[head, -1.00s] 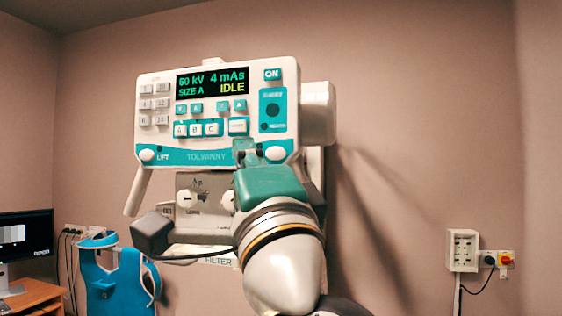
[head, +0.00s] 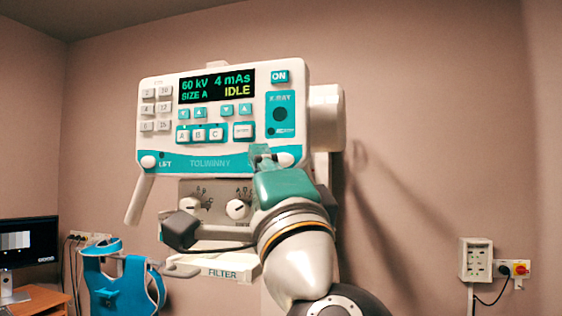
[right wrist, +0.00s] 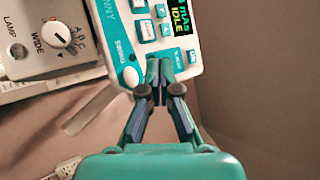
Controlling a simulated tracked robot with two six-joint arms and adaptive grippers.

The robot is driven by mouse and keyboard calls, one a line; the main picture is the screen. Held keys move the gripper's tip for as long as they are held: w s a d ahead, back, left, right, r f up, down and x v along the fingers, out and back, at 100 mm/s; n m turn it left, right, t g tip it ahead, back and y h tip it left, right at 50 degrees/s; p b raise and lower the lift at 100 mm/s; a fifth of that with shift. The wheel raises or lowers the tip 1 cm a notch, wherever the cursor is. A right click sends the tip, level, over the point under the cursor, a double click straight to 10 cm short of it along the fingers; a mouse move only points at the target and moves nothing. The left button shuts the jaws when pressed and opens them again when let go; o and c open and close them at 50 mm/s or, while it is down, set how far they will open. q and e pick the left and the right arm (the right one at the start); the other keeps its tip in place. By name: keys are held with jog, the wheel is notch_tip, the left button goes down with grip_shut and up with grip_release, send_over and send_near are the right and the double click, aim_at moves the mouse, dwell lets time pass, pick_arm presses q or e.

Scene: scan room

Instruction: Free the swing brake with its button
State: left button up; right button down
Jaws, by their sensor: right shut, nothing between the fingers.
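The control head (head: 218,140) is a white panel with a teal strip along its bottom. My right gripper (head: 261,152) is shut and empty. Its fingertips, also in the right wrist view (right wrist: 160,71), are over the panel's lower edge just beside the button; I cannot tell whether they touch the panel. My left gripper is not in view.
A matching white button (head: 148,161) marked LIFT is at the strip's left end. The display (head: 216,85) reads IDLE. A blue apron (head: 120,288) hangs at lower left.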

aim_at(277, 162)
jog(key=w+d, duration=0.2)
jog(key=w, duration=0.4)
jog(key=shift+w, duration=0.1)
dwell(1.3)
jog(key=shift+w+d, duration=0.1)
jog(key=shift+w, duration=0.3)
jog(key=shift+w+d, duration=0.15)
jog(key=shift+w, duration=0.2)
dwell(0.8)
jog(key=shift+s, duration=0.15)
jog(key=shift+s+a, duration=0.25)
jog(key=shift+s, duration=0.45)
